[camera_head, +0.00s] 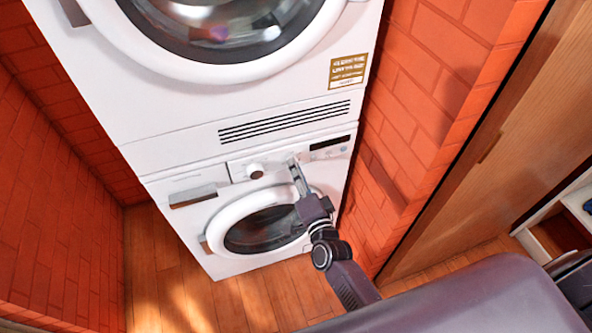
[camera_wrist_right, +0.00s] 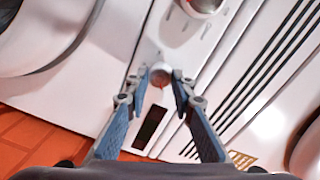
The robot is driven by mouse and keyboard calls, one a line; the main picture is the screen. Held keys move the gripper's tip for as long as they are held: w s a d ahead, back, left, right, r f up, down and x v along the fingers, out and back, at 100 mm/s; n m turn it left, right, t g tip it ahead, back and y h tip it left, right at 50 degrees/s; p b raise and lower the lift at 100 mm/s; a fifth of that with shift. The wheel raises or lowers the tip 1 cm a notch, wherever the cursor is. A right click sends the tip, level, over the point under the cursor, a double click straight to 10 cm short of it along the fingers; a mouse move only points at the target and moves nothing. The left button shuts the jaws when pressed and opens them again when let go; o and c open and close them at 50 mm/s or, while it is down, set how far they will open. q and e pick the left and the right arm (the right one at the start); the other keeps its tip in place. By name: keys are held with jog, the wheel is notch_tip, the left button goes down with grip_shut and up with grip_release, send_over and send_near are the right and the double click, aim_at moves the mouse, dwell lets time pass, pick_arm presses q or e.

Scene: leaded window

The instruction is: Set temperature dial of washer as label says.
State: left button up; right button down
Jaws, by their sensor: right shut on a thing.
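The white washer (camera_head: 185,225) stands below a second white machine in the head view. Its control panel has a larger round knob (camera_head: 256,171), which also shows at the top of the right wrist view (camera_wrist_right: 203,4). A smaller round dial (camera_wrist_right: 160,73) sits between that knob and the dark display (camera_wrist_right: 150,128). My right gripper (camera_head: 293,160) reaches the panel, and its fingertips (camera_wrist_right: 160,78) are shut on the small dial from both sides. The dial's markings are too small to read. My left gripper is not in view.
A brown-and-white label (camera_head: 347,70) is on the upper machine (camera_head: 150,105); its text is too blurred to read. Brick walls (camera_head: 425,115) stand close on both sides. A wooden door or panel (camera_head: 480,150) is at right. Wooden floor (camera_head: 170,280) is clear in front at left.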

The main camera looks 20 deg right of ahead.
dwell(0.3)
jog(key=c, duration=1.7)
grip_release()
jog(key=shift+o, duration=0.2)
jog(key=shift+s, duration=0.1)
jog(key=s, duration=1.1)
jog(key=shift+s+r, duration=0.25)
jog(key=shift+s, duration=0.15)
jog(key=shift+d, duration=0.1)
